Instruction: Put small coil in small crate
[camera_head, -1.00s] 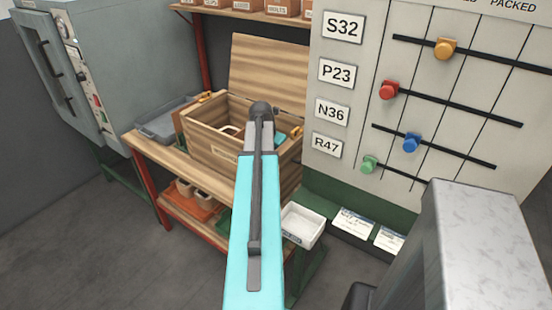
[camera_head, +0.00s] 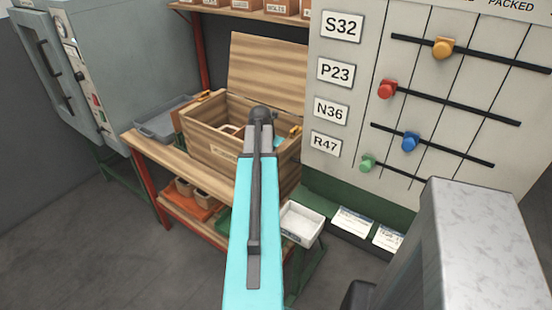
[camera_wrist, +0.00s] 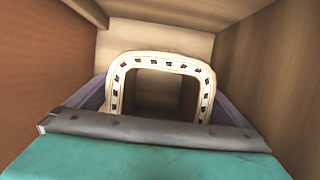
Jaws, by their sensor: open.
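A cream coil (camera_wrist: 160,60), a rounded rectangular frame with dark slots along its face, stands upright in the wrist view, inside a wooden compartment. My gripper (camera_wrist: 157,103) is open, with dark parts showing to the left and right of the coil's lower sides. I cannot tell whether they touch it. A teal part with a dark grey edge covers the bottom of this view and hides the coil's lower end. In the head view, a wooden crate (camera_head: 212,148) with its lid raised stands on the bench. My arm hides much of its inside, and the gripper is hidden there.
Wooden walls close in on both sides in the wrist view. A grey tray (camera_head: 163,122) lies left of the crate. A white bin (camera_head: 301,224) is low at the right. A panel with coloured knobs (camera_head: 350,110) stands right of the crate, and a grey cabinet (camera_head: 95,60) at the left.

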